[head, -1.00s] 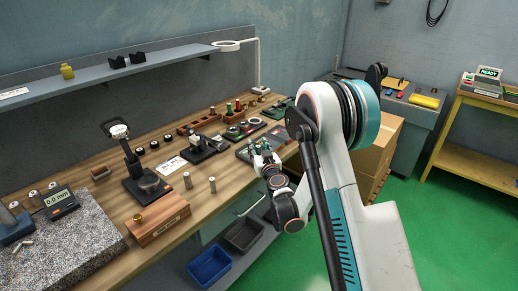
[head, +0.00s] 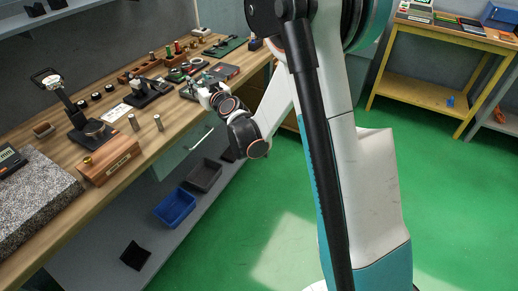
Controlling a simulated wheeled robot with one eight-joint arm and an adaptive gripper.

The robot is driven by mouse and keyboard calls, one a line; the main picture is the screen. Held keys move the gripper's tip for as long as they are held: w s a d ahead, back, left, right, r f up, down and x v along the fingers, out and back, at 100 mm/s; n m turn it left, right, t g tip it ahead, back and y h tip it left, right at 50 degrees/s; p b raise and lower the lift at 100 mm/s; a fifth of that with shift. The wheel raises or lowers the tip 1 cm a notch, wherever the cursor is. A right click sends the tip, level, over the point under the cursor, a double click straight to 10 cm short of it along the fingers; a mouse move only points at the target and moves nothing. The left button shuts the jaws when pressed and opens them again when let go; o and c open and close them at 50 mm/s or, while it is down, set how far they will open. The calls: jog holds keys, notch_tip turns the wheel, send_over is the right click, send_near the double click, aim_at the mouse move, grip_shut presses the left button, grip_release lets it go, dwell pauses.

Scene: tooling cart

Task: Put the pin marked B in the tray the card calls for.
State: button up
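Two small metal pins stand upright on the wooden bench, a left one (head: 133,122) and a right one (head: 158,122); any letters on them are too small to read. A white card (head: 116,113) lies flat behind them, its print unreadable. A blue tray (head: 174,208) and a dark grey tray (head: 204,176) sit on the lower shelf under the bench. My gripper (head: 201,92) is over the bench's front edge, right of the pins and apart from them. Its fingers are small and partly hidden by the wrist, so its opening is unclear.
A wooden block (head: 108,162) and a granite slab (head: 35,205) occupy the bench's near left. A black stand (head: 90,130) rises behind the block. A yellow table (head: 425,85) stands at the right. The green floor (head: 270,215) between is clear.

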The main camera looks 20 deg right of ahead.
jog(key=s+a+r+n+g+y, duration=0.15)
jog(key=s+r, duration=0.25)
jog(key=s, duration=0.4)
jog(key=s+a+r+m+g, duration=0.1)
jog(key=s+r+g, duration=0.25)
jog(key=s, duration=0.45)
jog(key=s+d+f+m+g+h, duration=0.1)
jog(key=s+d+f+g+h, duration=0.1)
jog(key=s, duration=1.1)
jog(key=s+d+f+m+g+h, duration=0.1)
jog(key=s+d+f+g+h, duration=0.1)
jog(key=s, duration=1.1)
jog(key=shift+s+d+f+g, duration=0.3)
jog(key=shift+d+f+g, duration=0.15)
jog(key=shift+d, duration=0.6)
